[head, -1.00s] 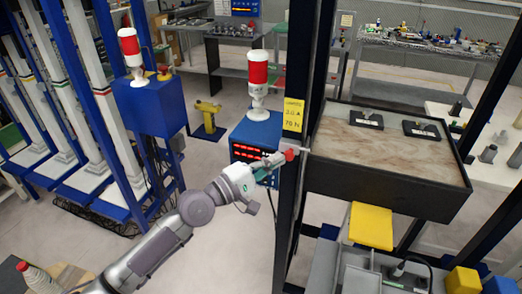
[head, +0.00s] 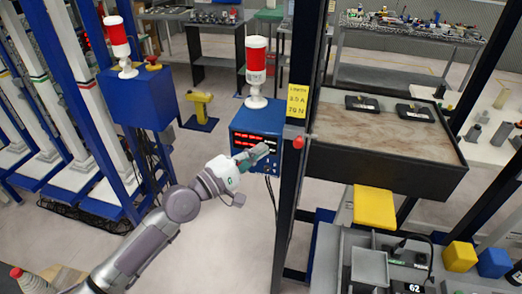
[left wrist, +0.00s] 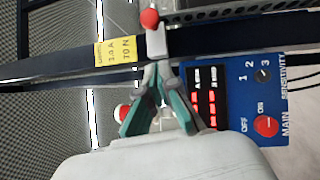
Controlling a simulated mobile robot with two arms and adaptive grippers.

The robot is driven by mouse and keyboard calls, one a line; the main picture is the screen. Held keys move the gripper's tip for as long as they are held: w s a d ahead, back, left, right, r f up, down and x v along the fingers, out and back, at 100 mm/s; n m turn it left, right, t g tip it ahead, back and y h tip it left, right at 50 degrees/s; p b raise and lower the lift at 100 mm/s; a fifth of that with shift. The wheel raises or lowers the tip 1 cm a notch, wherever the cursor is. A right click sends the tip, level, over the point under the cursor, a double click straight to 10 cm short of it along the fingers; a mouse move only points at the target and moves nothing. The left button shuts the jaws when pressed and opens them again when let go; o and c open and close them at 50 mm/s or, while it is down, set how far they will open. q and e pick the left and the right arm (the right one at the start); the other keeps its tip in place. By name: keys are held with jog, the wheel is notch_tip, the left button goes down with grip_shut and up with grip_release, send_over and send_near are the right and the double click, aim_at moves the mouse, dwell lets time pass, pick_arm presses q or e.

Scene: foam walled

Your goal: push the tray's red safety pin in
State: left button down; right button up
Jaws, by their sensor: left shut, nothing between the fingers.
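The red safety pin's round knob (head: 299,141) shows at the dark upright post, beside the left end of the tray (head: 385,182). The tray is a black-rimmed box with a brown, worn floor. My left gripper (head: 267,149) is shut and empty, left of the knob with a small gap, in front of the blue control box. In the left wrist view the red knob (left wrist: 150,18) is near the top edge, beyond the shut fingertips (left wrist: 155,78) and apart from them. Its shaft is hidden. My right gripper is not in view.
The dark post (head: 290,190) with a yellow label (head: 298,100) stands beside the tray. The blue control box (head: 256,128) with red displays carries a red-and-white lamp. Two black plates lie in the tray. A yellow block (head: 374,207) is below its front.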

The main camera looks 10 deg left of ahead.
pick_arm(q)
jog(key=b+v, duration=0.3)
jog(key=v, duration=0.5)
jog(key=shift+s+d, duration=0.3)
jog(key=shift+d, duration=0.05)
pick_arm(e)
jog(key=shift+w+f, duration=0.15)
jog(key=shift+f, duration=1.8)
